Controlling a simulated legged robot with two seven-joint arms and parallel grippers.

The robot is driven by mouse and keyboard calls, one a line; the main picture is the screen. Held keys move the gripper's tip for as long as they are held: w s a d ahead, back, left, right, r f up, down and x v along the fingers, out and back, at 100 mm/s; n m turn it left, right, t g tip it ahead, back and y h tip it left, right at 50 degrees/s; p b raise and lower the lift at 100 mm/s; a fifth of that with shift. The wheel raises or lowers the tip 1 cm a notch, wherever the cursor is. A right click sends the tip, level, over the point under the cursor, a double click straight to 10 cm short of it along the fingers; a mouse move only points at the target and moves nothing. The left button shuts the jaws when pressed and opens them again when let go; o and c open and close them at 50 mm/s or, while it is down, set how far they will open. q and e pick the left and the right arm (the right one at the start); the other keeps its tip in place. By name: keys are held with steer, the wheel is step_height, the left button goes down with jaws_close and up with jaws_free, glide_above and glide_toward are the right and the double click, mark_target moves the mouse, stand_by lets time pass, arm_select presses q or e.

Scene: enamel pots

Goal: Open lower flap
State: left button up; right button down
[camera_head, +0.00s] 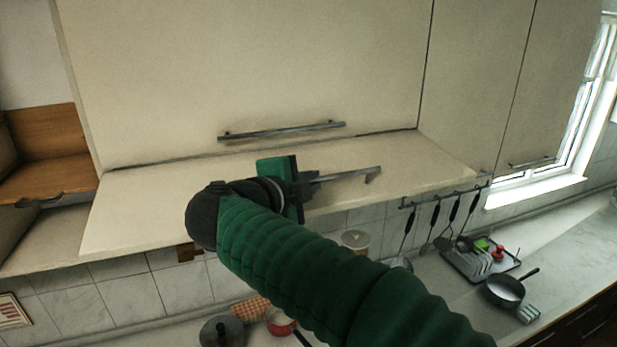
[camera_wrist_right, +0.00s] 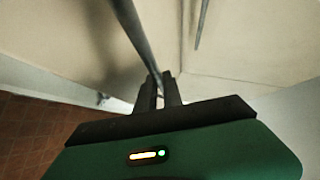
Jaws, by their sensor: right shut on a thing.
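The lower flap (camera_head: 150,205) is a cream panel under the upper cabinet front. It is swung outward, tilted toward me, with a dark gap along its top edge. Its metal bar handle (camera_head: 350,173) sticks out past my right gripper (camera_head: 308,179). My right gripper is shut on this handle. In the right wrist view the handle (camera_wrist_right: 138,40) runs down to the two dark fingers (camera_wrist_right: 160,88), which close around its near end. My green right arm hides part of the flap's front edge. My left gripper is not in view.
The upper flap (camera_head: 250,60) above is closed, with its own bar handle (camera_head: 282,131). An open wooden shelf (camera_head: 50,150) is at left. Utensils hang on a rail (camera_head: 445,196) at right. Below, a pan (camera_head: 505,290), a dish tray (camera_head: 480,265) and a dark pot (camera_head: 222,331) stand on the counter.

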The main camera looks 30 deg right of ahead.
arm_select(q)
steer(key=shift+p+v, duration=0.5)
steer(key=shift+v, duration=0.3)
arm_select(e)
steer(key=shift+w+r+n, duration=0.1)
steer(key=shift+r+n, duration=0.2)
steer(key=shift+r, duration=0.4)
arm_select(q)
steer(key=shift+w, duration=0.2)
arm_select(e)
steer(key=shift+y, duration=0.3)
steer(key=c, duration=1.6)
jaws_free()
steer(key=shift+w+a+f+g, duration=0.1)
steer(key=shift+w+g, duration=0.05)
steer(key=shift+g, duration=0.15)
steer(key=shift+o, duration=0.5)
steer(key=shift+w+f, duration=0.1)
steer(key=shift+w, duration=0.3)
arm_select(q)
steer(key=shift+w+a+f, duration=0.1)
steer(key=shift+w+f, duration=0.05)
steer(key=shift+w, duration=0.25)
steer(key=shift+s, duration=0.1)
arm_select(e)
steer(key=shift+s+a, duration=0.1)
steer(key=shift+s, duration=0.2)
